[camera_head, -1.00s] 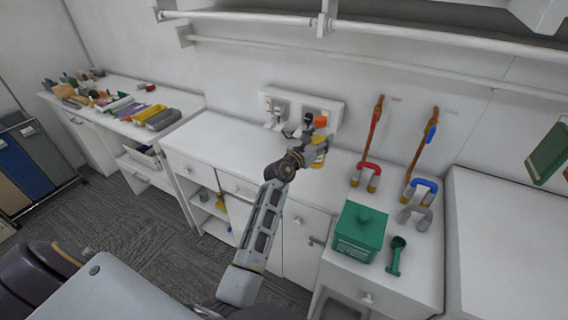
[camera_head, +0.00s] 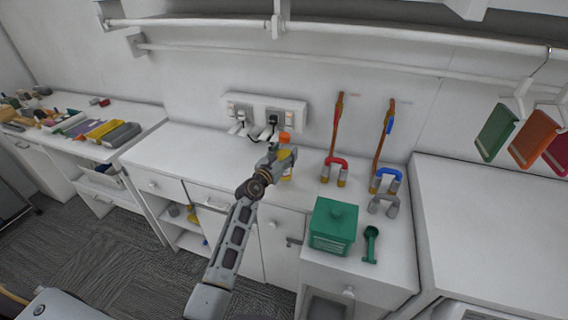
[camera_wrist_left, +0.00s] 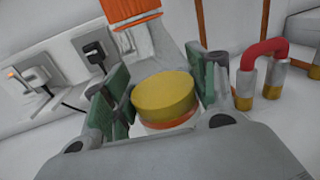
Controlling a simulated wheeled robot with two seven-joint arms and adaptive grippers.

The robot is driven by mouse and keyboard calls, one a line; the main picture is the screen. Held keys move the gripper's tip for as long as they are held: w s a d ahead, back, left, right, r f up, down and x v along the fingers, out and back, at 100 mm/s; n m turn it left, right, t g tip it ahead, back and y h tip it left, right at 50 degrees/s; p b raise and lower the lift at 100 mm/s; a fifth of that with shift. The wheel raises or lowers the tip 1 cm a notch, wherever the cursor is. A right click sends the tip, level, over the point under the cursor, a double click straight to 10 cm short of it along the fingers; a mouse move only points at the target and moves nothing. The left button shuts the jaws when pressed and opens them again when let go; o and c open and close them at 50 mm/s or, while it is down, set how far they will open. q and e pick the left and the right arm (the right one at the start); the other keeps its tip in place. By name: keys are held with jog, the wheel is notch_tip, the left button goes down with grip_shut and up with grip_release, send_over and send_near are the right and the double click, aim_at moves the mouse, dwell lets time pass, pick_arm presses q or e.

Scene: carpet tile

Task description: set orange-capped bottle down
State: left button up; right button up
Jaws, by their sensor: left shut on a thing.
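In the left wrist view the orange cap (camera_wrist_left: 130,10) is at the top. A yellow round part with an orange band below it sits between the green finger pads of my left gripper (camera_wrist_left: 160,95), which is shut on the bottle. I cannot tell whether the bottle's base touches the counter. My right gripper is not in view.
Wall sockets with plugs (camera_head: 268,112) are behind the bottle. A red magnet (camera_head: 335,163), a blue magnet (camera_head: 388,175), a green box (camera_head: 333,226) and a green scoop (camera_head: 370,243) stand to the right. The counter left of the gripper is clear.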

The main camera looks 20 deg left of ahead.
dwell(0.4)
pick_arm(q)
jog(key=shift+f+b, duration=0.45)
jog(key=shift+f, duration=0.2)
jog(key=shift+f+b, duration=1.15)
jog(key=shift+b, duration=0.3)
jog(key=shift+f, duration=0.15)
jog(key=o, duration=1.4)
jog(key=v, duration=1.2)
